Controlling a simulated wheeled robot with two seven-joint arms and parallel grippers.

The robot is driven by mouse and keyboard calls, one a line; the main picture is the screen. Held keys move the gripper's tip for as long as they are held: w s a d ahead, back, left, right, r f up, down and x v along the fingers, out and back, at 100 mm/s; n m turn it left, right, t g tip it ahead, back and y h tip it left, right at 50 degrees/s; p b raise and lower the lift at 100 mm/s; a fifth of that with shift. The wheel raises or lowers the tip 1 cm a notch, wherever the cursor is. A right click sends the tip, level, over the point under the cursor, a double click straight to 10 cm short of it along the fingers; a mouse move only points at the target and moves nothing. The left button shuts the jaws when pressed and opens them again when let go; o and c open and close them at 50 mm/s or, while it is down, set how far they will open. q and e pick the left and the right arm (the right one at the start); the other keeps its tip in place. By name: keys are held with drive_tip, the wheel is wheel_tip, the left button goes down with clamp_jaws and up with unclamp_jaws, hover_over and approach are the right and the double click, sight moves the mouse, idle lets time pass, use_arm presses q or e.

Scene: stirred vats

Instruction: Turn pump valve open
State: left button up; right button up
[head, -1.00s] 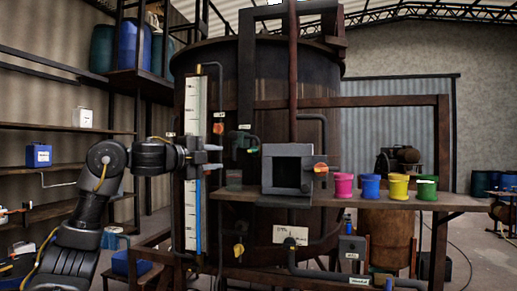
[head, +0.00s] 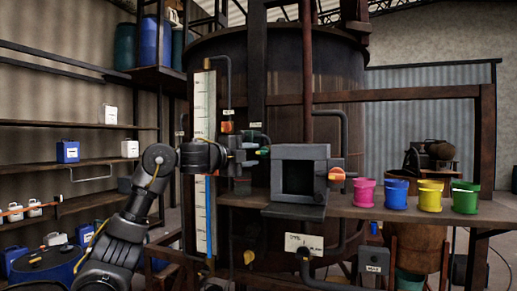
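The label reading "pump valve" cannot be made out, so I cannot tell for sure which valve it names. A small valve with a green-and-orange handle (head: 262,151) sits on the tank's pipework, right of the level gauge. My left gripper (head: 252,154) is in front of the pipework, its fingers apart and close to this handle; I cannot tell if they touch it. Other valve handles show: a red-orange one (head: 227,127) above the gripper, a yellow one (head: 248,257) low down, and a round orange-red one (head: 336,174) right of the grey box. My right gripper is out of view.
The large dark tank (head: 285,70) stands behind. A white level gauge (head: 204,105) is left of the gripper. A grey open box (head: 300,152) and pink, blue, yellow and green cups stand on a shelf (head: 350,213). Shelves with canisters (head: 67,152) line the left wall.

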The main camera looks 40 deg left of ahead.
sight(260, 153)
use_arm(q)
drive_tip(key=shift+w+a+r+p, duration=0.1)
drive_tip(key=shift+w+p, duration=0.2)
drive_tip(key=shift+w, duration=0.3)
drive_tip(key=shift+w+a+r+p, duration=0.1)
drive_tip(key=shift+w+p, duration=0.15)
drive_tip(key=shift+w, duration=0.6)
drive_tip(key=shift+w+p, duration=0.3)
drive_tip(key=shift+w, duration=0.05)
drive_tip(key=shift+w+d+f, duration=0.15)
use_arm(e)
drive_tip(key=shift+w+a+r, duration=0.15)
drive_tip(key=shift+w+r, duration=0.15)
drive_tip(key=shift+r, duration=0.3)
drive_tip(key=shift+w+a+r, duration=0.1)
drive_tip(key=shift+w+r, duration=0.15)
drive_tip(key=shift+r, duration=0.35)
